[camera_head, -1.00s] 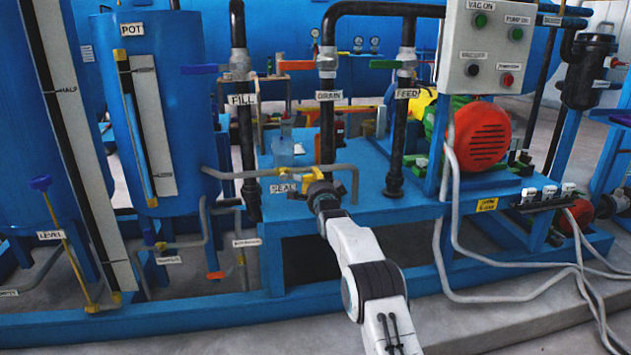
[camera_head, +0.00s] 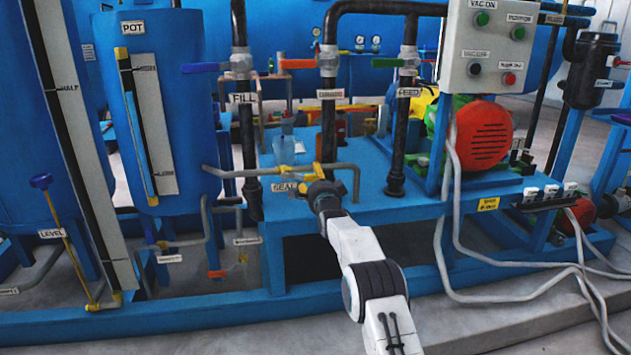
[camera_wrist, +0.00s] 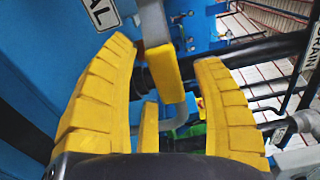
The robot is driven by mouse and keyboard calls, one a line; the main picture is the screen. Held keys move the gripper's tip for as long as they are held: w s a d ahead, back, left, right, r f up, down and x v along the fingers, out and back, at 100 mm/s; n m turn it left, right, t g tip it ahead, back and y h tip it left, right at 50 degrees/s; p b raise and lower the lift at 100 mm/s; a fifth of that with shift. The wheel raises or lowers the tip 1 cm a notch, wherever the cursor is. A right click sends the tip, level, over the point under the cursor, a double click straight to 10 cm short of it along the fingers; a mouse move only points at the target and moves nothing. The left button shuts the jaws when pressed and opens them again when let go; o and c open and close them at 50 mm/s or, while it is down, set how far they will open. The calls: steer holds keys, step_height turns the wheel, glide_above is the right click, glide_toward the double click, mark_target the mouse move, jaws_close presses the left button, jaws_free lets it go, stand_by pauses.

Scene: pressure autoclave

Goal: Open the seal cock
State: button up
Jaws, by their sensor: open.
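The seal cock sits on a thin grey pipe by the SEAL label (camera_head: 284,187), at the left edge of the blue bench. In the head view my gripper (camera_head: 325,180) is at this pipe, just right of the label, and it hides part of the cock. In the wrist view my gripper (camera_wrist: 165,52) is open, with a yellow ridged finger on each side. A yellow-tipped grey handle (camera_wrist: 163,74), which looks like the cock's, stands between the fingers, with gaps on both sides. A narrow yellow piece below it is unclear.
Black FILL (camera_head: 246,150), DRAIN (camera_head: 328,130) and FEED (camera_head: 402,130) pipes rise close behind my gripper. The blue POT tank (camera_head: 190,100) stands left. A control box (camera_head: 485,45) and red motor cover (camera_head: 482,135) stand right. Loose grey hoses hang at right.

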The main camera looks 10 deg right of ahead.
steer(key=shift+s, duration=0.1)
steer(key=s, duration=1.1)
steer(key=shift+s, duration=0.4)
stand_by(0.3)
steer(key=shift+a+r, duration=0.1)
steer(key=s+r+n+g+p, duration=0.6)
steer(key=s+r+n+p, duration=0.2)
steer(key=s+r+p, duration=1)
steer(key=s+r+n+g+p, duration=0.3)
steer(key=s+p, duration=0.3)
steer(key=s, duration=0.5)
steer(key=s+r+n+g+p, duration=0.2)
steer(key=s+r+n+p, duration=0.2)
steer(key=s, duration=0.7)
steer(key=s+r+n+g+p, duration=0.3)
steer(key=s+r+p, duration=0.2)
steer(key=s+p, duration=0.3)
steer(key=s, duration=0.4)
steer(key=shift+a+r+g, duration=0.3)
steer(key=shift+r, duration=0.1)
steer(key=shift+w, duration=0.1)
